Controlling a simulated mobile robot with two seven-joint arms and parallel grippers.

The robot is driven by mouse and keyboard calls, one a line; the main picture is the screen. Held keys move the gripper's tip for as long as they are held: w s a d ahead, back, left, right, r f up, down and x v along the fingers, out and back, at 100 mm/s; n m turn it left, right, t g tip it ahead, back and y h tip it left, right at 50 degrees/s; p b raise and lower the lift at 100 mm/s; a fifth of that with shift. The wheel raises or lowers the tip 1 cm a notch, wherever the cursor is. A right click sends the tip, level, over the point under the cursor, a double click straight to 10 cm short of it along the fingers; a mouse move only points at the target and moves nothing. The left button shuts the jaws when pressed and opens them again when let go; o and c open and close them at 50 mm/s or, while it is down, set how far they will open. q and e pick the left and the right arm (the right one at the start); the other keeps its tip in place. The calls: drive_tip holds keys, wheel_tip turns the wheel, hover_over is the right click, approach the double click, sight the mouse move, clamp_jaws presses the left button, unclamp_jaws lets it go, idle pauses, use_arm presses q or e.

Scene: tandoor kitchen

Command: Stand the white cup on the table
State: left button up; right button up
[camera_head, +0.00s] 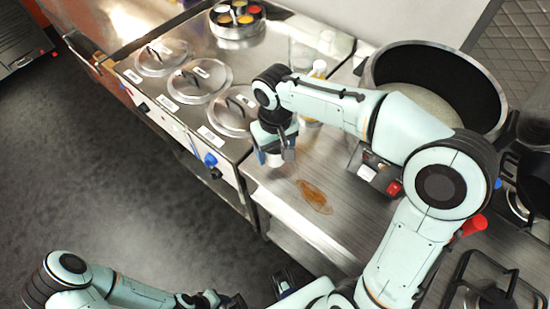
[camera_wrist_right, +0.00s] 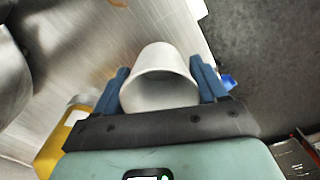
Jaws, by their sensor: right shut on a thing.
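The white cup (camera_wrist_right: 160,78) is between the two blue fingers of my right gripper (camera_wrist_right: 160,84) in the right wrist view. The fingers are shut on its sides, and its open mouth faces the wrist camera. In the head view my right gripper (camera_head: 275,153) points down over the near-left part of the steel table (camera_head: 345,225), and the cup is mostly hidden by it. I cannot tell whether the cup's base touches the table. My left arm lies along the bottom edge of the head view; its jaws do not show clearly.
A brown spill (camera_head: 314,196) lies on the table right of the gripper. A large black pot (camera_head: 395,58) stands behind my right arm. Lidded steel wells (camera_head: 200,80) are at the left.

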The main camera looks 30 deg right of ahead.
sight(275, 159)
drive_tip(key=shift+f, duration=2.2)
drive_tip(key=shift+b, duration=0.3)
drive_tip(key=o, duration=0.6)
drive_tip(key=shift+f, duration=0.2)
drive_tip(key=o, duration=0.4)
drive_tip(key=shift+o, duration=0.2)
drive_tip(key=shift+r, duration=0.1)
wheel_tip(275, 159, up, 12)
drive_tip(key=p, duration=0.2)
drive_tip(key=shift+r, duration=0.15)
